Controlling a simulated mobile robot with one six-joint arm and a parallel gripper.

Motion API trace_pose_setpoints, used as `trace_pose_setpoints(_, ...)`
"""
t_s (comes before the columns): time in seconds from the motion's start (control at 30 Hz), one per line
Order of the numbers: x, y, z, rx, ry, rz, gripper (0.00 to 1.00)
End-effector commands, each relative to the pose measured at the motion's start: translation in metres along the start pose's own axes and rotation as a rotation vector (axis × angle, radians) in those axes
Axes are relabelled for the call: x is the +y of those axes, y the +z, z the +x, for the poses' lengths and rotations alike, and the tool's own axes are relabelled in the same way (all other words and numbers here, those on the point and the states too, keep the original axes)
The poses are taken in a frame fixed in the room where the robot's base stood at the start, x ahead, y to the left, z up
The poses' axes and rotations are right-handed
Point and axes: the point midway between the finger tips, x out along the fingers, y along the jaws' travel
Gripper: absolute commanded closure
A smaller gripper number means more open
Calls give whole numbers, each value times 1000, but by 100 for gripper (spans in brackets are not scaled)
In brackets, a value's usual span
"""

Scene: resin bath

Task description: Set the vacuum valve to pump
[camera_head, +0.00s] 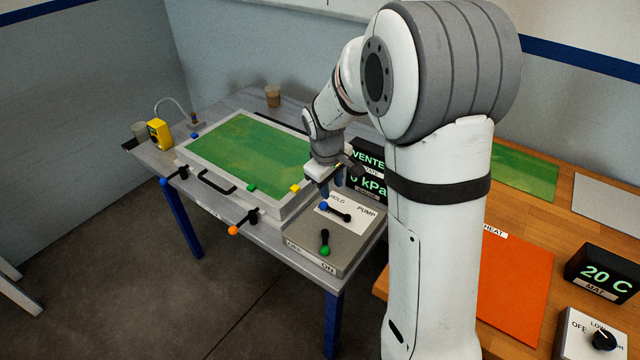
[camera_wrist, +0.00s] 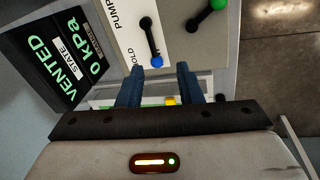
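The vacuum valve is a black lever with a blue knob (camera_head: 323,206) on the grey control box (camera_head: 352,252). HOLD and PUMP are printed on its white plate. The blue knob (camera_wrist: 157,61) points away from PUMP, on the far side of HOLD; any label right at the knob is hidden. My gripper (camera_head: 324,190) is over the box's back left side, close to the knob. In the wrist view my gripper (camera_wrist: 160,68) is open, its two blue fingers apart. The knob shows just beyond and between the fingertips; I cannot tell whether they touch it.
A second lever with a green knob (camera_head: 325,251) stands on the box near OFF and ON labels. A display (camera_wrist: 52,60) beside the box reads VENTED, 0 kPa. The framed green tray (camera_head: 190,155) lies left. An orange heat mat (camera_head: 515,285) is on the wooden table.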

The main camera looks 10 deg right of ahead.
Motion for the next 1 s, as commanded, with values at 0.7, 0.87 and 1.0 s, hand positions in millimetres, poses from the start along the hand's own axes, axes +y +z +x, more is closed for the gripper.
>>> trace_pose_setpoints(0.7,7,-38,109,-27,3,-158,67)
trace_pose_setpoints(0.87,7,-38,127,-26,4,-158,67)
trace_pose_setpoints(1.0,7,-38,134,-24,5,-159,67)
